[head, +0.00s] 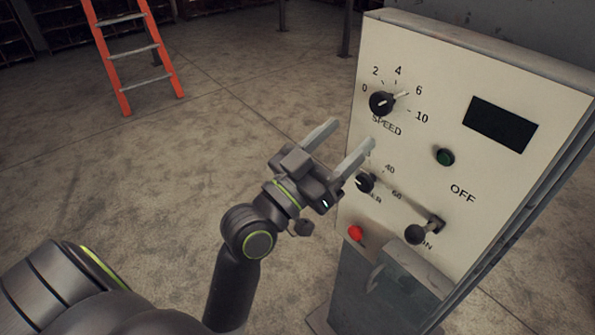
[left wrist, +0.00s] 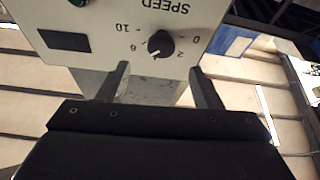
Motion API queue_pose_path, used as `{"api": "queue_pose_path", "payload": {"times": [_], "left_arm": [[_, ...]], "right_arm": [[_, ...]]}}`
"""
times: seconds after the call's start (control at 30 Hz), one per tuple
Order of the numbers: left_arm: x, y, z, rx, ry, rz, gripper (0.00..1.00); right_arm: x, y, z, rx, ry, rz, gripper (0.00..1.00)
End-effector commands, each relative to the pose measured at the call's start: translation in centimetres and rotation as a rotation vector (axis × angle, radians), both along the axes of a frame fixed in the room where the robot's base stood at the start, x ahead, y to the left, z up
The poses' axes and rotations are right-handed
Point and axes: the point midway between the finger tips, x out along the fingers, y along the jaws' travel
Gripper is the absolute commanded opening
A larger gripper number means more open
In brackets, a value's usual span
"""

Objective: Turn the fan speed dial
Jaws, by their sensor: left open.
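The fan speed dial (head: 381,103) is a black round knob on the upper left of a cream control panel (head: 440,60). It has a scale from 0 to 10 and the word SPEED below. Its white mark points up and right, between 4 and 10, near 6. In the left wrist view the dial (left wrist: 161,44) appears upside down, just beyond and between the fingertips. My left gripper (head: 347,133) is open and empty, in front of the panel and below the dial, apart from it. The left wrist view shows its two fingers (left wrist: 158,72) spread. My right gripper is not seen.
The panel also carries a second black dial (head: 365,183), a green button (head: 444,157), a dark display (head: 500,124), an ON/OFF lever (head: 415,234) and a red button (head: 356,233). An orange ladder (head: 158,48) stands at the back left.

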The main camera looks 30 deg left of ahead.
Motion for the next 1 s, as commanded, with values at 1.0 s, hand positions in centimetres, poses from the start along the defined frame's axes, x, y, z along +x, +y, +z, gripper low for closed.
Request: {"api": "queue_pose_path", "payload": {"times": [1.0], "left_arm": [[-7.8,2.6,-3.4,-0.004,0.002,0.003,0.59]], "right_arm": [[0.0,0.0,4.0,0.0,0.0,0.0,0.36]]}}
